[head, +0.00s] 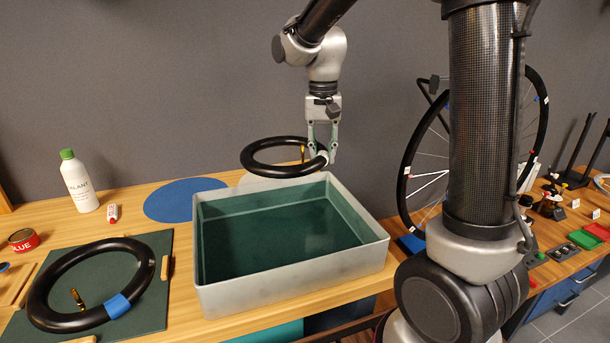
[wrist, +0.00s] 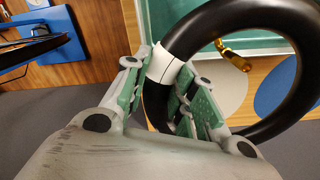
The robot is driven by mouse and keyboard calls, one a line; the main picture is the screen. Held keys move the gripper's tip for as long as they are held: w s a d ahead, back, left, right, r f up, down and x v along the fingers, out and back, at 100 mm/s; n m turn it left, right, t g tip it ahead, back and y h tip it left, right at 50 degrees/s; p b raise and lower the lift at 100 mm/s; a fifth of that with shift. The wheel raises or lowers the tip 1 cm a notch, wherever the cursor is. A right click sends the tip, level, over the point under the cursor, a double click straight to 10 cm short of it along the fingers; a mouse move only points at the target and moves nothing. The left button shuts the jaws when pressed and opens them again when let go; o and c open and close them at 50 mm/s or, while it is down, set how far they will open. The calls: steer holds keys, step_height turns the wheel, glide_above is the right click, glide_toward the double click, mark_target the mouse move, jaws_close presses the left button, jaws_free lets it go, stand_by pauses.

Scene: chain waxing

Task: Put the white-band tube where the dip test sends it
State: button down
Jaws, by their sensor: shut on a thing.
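The white-band tube (head: 262,170) is a black ring, held roughly level above the back part of the grey-walled water tank (head: 295,277). My gripper (head: 321,150) is shut on it at the white band (wrist: 164,66), which shows between the fingers in the wrist view. A brass valve (wrist: 233,56) points into the ring. The tube is clear of the dark green water (head: 280,235); I see no bubbles. My gripper (wrist: 172,88) hides part of the band.
A blue disc (head: 185,200) lies left of the tank, and a pale disc (head: 252,180) lies behind it, partly hidden. A blue-band tube (head: 45,280) rests on a green mat (head: 150,310). A bottle (head: 79,185), small tube (head: 113,212) and tin (head: 23,240) stand left. A wheel (head: 412,150) stands right.

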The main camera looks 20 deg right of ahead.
steer(key=w, duration=0.9)
steer(key=shift+w+f, duration=0.15)
steer(key=shift+w, duration=0.2)
steer(key=f, duration=0.6)
steer(key=shift+s, duration=0.2)
step_height(320, 180, down, 4)
steer(key=shift+f, duration=0.15)
steer(key=shift+w+f, duration=0.2)
steer(key=shift+f, duration=0.25)
steer(key=c, duration=1.2)
jaws_free()
steer(key=shift+f, duration=0.1)
steer(key=shift+o, duration=0.2)
